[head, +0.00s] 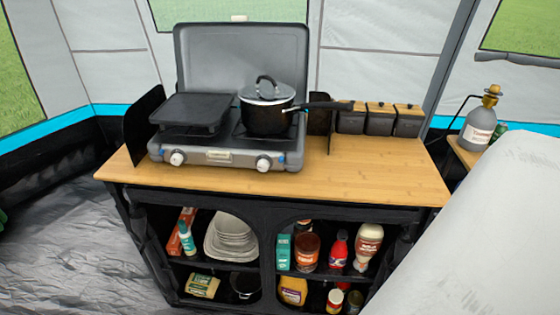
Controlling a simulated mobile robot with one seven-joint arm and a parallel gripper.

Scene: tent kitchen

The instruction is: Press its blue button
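A grey two-burner camping stove (219,158) with its lid raised stands on the wooden counter. Its front panel has a pale knob (177,158) at the left and another pale knob (263,164) at the right. A small blue spot (281,159) shows on the front panel just right of the right knob; it is too small to tell its exact shape. A black pot (268,118) with a lid sits on the right burner, its long handle pointing right. A dark flat griddle (190,111) covers the left burner. My gripper is not in view.
The wooden counter (370,175) is bare in front and to the right of the stove. Several dark canisters with wooden lids (379,120) stand at its back right. Shelves below hold plates (231,238), bottles and packets. A gas bottle (479,127) stands on a side table.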

